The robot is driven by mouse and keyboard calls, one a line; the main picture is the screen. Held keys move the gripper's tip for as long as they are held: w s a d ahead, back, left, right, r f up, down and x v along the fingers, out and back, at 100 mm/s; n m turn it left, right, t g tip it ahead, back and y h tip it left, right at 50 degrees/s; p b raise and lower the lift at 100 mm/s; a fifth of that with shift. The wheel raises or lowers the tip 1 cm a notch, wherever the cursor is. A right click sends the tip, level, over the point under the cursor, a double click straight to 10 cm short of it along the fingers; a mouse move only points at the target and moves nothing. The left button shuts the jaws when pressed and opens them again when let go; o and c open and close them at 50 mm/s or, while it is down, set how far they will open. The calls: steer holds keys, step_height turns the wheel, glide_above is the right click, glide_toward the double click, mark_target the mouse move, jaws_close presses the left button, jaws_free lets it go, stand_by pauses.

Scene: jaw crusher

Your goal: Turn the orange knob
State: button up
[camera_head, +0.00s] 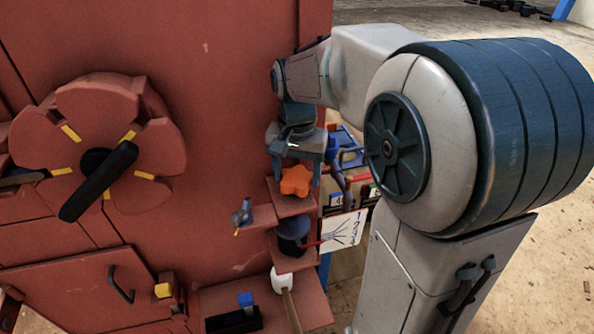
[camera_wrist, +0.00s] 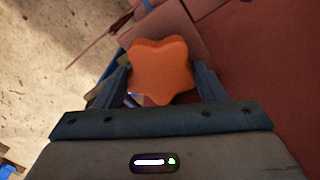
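The orange knob (camera_head: 295,181) is star-shaped with rounded lobes and sits on a small red shelf (camera_head: 291,203) on the machine's side. My gripper (camera_head: 297,163) points down just above it in the head view. In the wrist view the knob (camera_wrist: 160,69) lies between the two fingers of my gripper (camera_wrist: 163,85), which are spread on its left and right. The fingers are open. I cannot tell whether either fingertip touches the knob. The knob's stem and underside are hidden.
The red machine wall (camera_head: 225,90) stands close on the left, with a large wheel with a black handle (camera_head: 98,180). Below the knob are a dark blue round knob (camera_head: 293,228), a small lever (camera_head: 242,215) and a white-headed handle (camera_head: 283,281). A white card (camera_head: 342,231) hangs at right.

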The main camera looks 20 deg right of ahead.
mark_target(297, 176)
steer(key=o, duration=0.4)
steer(key=shift+r, duration=0.2)
step_height(297, 176, up, 14)
steer(key=shift+f, duration=0.2)
steer(key=shift+f, duration=0.1)
steer(key=s+f+n+t, duration=0.1)
steer(key=s+f+n, duration=0.1)
steer(key=s+f, duration=0.2)
steer(key=s+f+n+t, duration=0.1)
steer(key=s+f+n, duration=0.1)
steer(key=s+f, duration=0.3)
steer(key=s+f+n+t, duration=0.1)
steer(key=s+f+n, duration=0.1)
steer(key=s+f, duration=0.3)
steer(key=shift+s+d+f, duration=0.1)
steer(key=shift+f, duration=0.35)
